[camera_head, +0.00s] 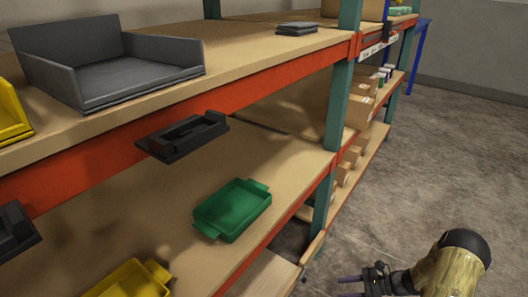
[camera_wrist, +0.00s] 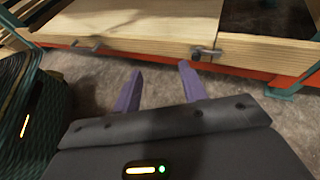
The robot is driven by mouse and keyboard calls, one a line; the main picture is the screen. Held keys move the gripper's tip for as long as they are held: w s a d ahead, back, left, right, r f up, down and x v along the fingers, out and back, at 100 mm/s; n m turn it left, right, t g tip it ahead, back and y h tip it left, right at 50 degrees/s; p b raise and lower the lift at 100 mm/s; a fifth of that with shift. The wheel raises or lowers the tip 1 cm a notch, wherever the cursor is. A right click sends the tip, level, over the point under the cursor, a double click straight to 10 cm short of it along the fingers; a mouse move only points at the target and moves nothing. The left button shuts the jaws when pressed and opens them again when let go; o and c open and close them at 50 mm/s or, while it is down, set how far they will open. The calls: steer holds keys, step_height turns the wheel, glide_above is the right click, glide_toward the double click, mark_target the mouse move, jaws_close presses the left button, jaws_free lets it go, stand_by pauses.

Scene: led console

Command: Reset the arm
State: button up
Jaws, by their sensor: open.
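My gripper (camera_head: 350,287) is at the bottom right of the head view, low over the concrete floor and to the right of the shelf rack. Part of my arm shows beside it, cut off by the frame edge. In the wrist view my gripper (camera_wrist: 157,88) has its two purple fingers apart, with nothing between them. The floor and the rack's low wooden boards (camera_wrist: 140,30) lie beyond the fingertips.
The rack has orange beams (camera_head: 270,85) and teal posts (camera_head: 336,105). A grey open bin (camera_head: 130,75) stands on the upper shelf. A green tray (camera_head: 233,208) and a yellow tray (camera_head: 130,281) sit on the lower shelf. Floor (camera_head: 440,150) on the right is clear.

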steer(key=s+a+r+n+h+p, duration=0.45)
steer(key=r+n, duration=0.25)
steer(key=r, duration=0.7)
steer(key=s+a+r+n+h+p, duration=0.4)
steer(key=r+n+h, duration=0.15)
steer(key=r, duration=0.75)
steer(key=s+a+r+n+h+p, duration=0.4)
steer(key=r+n, duration=0.3)
steer(key=r, duration=0.7)
steer(key=w+p+v, duration=0.2)
steer(key=p+v, duration=1)
steer(key=w+d+r+p+v, duration=0.1)
steer(key=w+p+v, duration=0.2)
steer(key=p+v, duration=0.9)
steer(key=w+p+v, duration=0.2)
steer(key=p+v, duration=1.1)
steer(key=p, duration=0.1)
steer(key=shift+w+d+r, duration=0.2)
steer(key=shift+d+r, duration=0.05)
steer(key=shift+f, duration=0.1)
steer(key=shift+c, duration=0.6)
steer(key=shift+s, duration=0.15)
